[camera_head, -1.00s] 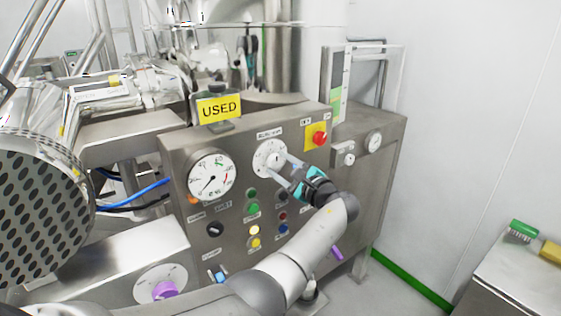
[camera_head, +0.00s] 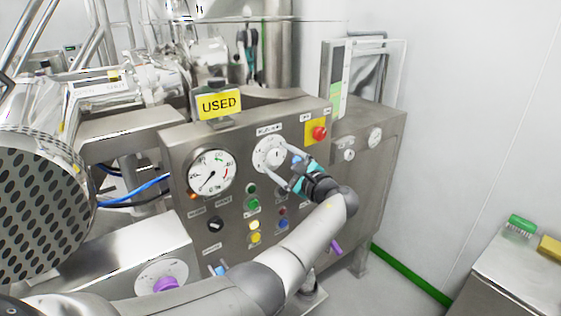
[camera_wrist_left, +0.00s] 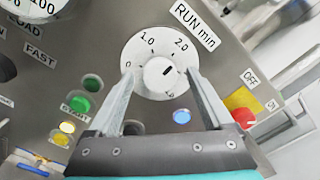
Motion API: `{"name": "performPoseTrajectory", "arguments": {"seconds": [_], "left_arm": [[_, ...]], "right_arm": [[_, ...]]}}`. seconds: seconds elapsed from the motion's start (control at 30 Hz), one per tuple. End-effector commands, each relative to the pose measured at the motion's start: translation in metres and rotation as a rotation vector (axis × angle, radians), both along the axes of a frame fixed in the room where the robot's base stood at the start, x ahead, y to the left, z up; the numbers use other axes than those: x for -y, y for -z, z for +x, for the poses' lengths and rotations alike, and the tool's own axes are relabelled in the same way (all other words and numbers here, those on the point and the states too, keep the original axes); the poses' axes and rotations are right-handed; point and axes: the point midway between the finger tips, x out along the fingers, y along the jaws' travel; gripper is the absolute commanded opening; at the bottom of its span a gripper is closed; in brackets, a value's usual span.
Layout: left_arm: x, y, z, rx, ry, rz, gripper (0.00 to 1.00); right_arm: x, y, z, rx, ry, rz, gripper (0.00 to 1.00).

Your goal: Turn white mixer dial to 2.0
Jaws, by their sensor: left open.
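The white mixer dial (camera_head: 270,154) is on the upper part of the steel control panel, under a "RUN min" label. In the left wrist view, the dial (camera_wrist_left: 163,78) shows a round white knob with a short black mark on its upper right, roughly toward the 2.0 on the scale. My left gripper (camera_head: 291,168) is open in front of the dial. In the wrist view its two fingers lie either side of the knob (camera_wrist_left: 161,85), with gaps between them and the knob. Whether the fingertips reach its depth is hard to tell. My right gripper is not in view.
Green (camera_head: 252,204), yellow and blue buttons lie below. A yellow USED sign (camera_head: 219,105) stands on top of the panel.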

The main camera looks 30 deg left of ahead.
Motion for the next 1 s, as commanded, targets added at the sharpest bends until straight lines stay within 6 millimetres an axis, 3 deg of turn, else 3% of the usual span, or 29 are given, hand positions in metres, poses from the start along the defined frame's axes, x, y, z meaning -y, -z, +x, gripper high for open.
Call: {"name": "performPoseTrajectory", "arguments": {"seconds": [0.23,0.37,0.8,1.0], "left_arm": [[0.003,0.0,-0.001,0.001,0.001,-0.001,0.84],[0.013,0.001,-0.005,0.001,0.001,0.0,0.84],[0.103,0.003,-0.042,0.001,0.004,-0.003,0.84],[0.131,0.002,-0.054,0.0,0.001,-0.002,0.84]], "right_arm": [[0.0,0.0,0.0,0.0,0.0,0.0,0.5],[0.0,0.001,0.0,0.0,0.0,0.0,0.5],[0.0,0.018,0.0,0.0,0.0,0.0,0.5],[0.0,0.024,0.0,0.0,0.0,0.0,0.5]]}}
